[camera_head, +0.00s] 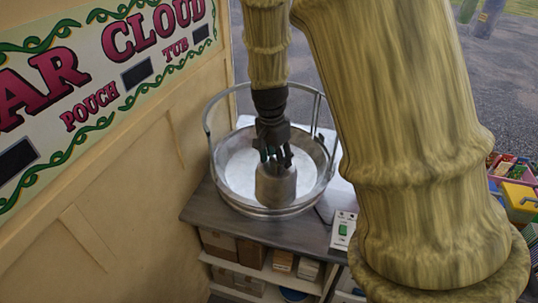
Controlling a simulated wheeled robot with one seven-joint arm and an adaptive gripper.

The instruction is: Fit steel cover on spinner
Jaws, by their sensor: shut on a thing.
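The candy floss spinner (217,170) is a wide round metal pan with a raised rail around it, standing on the counter. My gripper (275,163) points down over the middle of the pan. It is shut on the steel cover (276,187), a dull grey cylinder that looks upright. The cover is inside the outline of the pan, near its centre. It hides the spinner's central head, so I cannot tell whether the cover touches it or hangs above it.
A control box (342,231) with a green switch sits at the counter's (258,232) front right. Shelves below hold several boxes (222,244). A sign wall (95,150) stands close on the left. Coloured crates (519,200) are at far right. My arm blocks the middle right.

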